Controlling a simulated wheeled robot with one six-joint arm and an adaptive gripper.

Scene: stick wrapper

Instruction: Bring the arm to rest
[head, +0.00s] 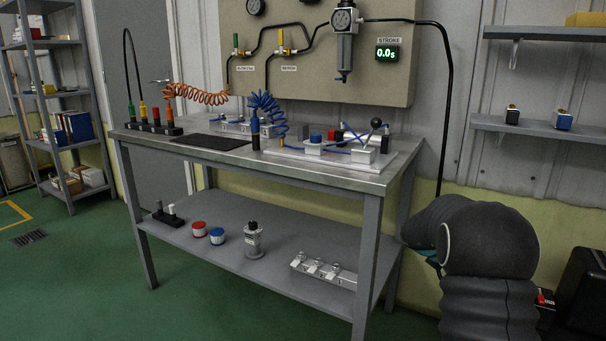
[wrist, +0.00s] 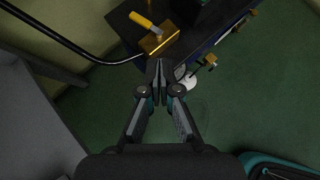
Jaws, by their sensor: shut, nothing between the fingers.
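My gripper (wrist: 160,72) is shut and empty in the wrist view, with its two fingertips together. It hangs over the green floor and the near edge of a dark box-like thing (wrist: 205,40). In the head view my dark arm fills the lower right, beside the right end of the workbench (head: 287,174). The gripper's fingers are hidden there behind the arm.
A brass block with a yellow handle (wrist: 158,42) lies just past the fingertips in the wrist view. A black hose (wrist: 60,43) curves in from the left. In the head view, a black case (head: 583,290) stands right of the arm. Green floor (head: 75,265) is open at left.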

